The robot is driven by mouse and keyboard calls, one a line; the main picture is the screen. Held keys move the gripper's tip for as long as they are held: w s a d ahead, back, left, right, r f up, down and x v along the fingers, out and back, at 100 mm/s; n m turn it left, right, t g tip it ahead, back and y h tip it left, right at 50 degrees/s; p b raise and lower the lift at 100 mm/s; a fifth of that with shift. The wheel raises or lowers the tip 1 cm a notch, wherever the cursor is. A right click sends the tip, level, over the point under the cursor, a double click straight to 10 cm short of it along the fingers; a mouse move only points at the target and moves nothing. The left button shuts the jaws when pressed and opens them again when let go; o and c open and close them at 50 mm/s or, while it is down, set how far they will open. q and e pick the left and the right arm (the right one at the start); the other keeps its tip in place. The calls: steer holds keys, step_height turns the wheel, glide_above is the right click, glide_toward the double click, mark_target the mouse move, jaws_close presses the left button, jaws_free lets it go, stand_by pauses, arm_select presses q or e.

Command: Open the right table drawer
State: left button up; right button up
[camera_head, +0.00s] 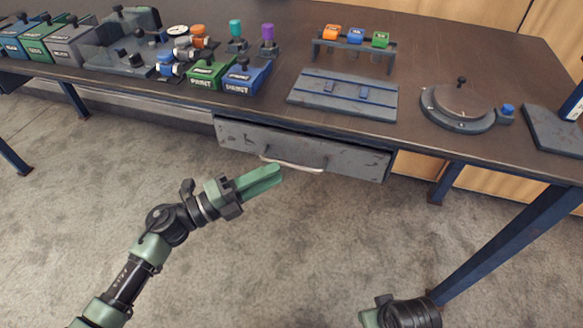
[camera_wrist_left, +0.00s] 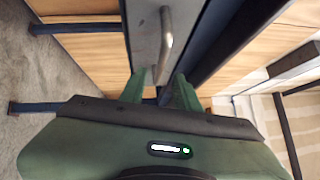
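The grey, worn drawer front (camera_head: 335,157) hangs under the dark tabletop, with a pale curved bar handle (camera_head: 292,164) on it. In the left wrist view the handle (camera_wrist_left: 166,45) shows beyond the fingers, on the grey drawer front (camera_wrist_left: 143,30).
The tabletop (camera_head: 440,80) carries several bins, a grey slotted plate (camera_head: 343,95), a round fixture (camera_head: 460,105) and a small rack (camera_head: 353,45). A blue table leg (camera_head: 510,245) slants down at the right. The carpet (camera_head: 300,250) before the drawer is clear of objects.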

mark_target(292, 165)
arm_select(q)
steer(key=x, duration=0.6)
jaws_close()
stand_by(1.3)
